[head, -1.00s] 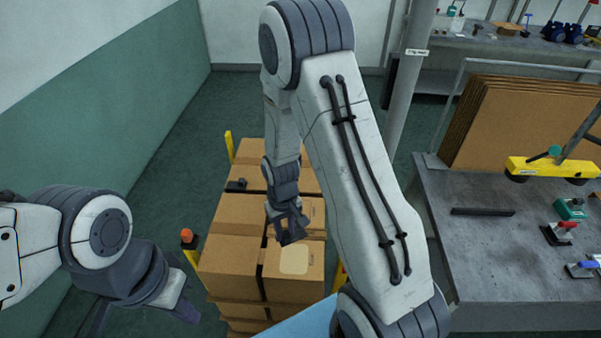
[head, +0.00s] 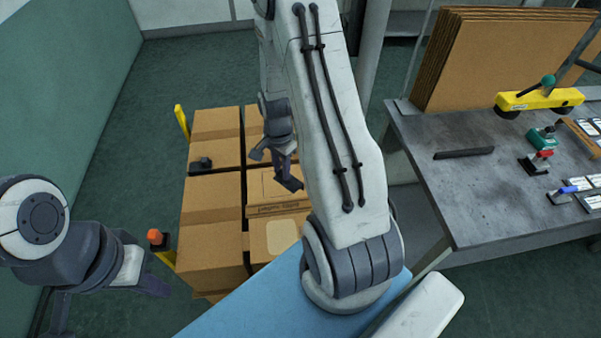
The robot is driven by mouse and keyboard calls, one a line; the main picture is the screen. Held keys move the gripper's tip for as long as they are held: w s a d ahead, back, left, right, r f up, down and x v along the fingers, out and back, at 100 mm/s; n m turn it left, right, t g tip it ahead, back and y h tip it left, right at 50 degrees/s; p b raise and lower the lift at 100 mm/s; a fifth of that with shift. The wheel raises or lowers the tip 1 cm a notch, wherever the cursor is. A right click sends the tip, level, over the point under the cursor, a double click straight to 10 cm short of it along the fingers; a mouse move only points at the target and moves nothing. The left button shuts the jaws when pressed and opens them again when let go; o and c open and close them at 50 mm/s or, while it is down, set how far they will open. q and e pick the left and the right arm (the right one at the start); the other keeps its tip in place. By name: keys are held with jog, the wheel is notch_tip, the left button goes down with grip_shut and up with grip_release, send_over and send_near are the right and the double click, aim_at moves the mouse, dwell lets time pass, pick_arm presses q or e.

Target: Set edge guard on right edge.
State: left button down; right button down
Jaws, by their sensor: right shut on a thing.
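The stack of brown cartons (head: 213,200) stands on the floor at centre left. My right gripper (head: 274,170) is over the right part of its top, shut on a small dark piece that looks like the edge guard (head: 290,184). The piece is mostly hidden by the fingers, and I cannot tell whether it touches a carton. A similar small black piece (head: 200,163) sits on the left part of the stack top. My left gripper (head: 148,286) is low at the left, apart from the stack; its jaw opening is unclear. My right arm hides part of the stack's right edge.
Yellow posts stand at the stack's left side, one with an orange cap (head: 155,237). A blue surface (head: 250,305) lies in front. The grey bench (head: 440,195) at right carries a black bar (head: 464,153), a yellow tool (head: 540,99) and upright cardboard sheets (head: 505,60).

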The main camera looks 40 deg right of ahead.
jog(key=shift+s+d+f+m+b, duration=0.35)
jog(key=shift+d+f+m+b, duration=0.7)
jog(key=shift+m, duration=0.3)
jog(key=shift+s+d+f+m+b, duration=0.3)
jog(key=shift+d+f+m+b, duration=0.55)
jog(key=shift+f+m, duration=0.45)
jog(key=shift+s+d+f+m+b, duration=0.35)
jog(key=shift+d+f+m+b, duration=0.55)
jog(key=shift+m, duration=0.55)
jog(key=shift+a, duration=0.2)
jog(key=shift+f+b, duration=0.5)
jog(key=shift+f, duration=0.35)
jog(key=shift+f, duration=0.1)
jog(key=shift+f, duration=0.3)
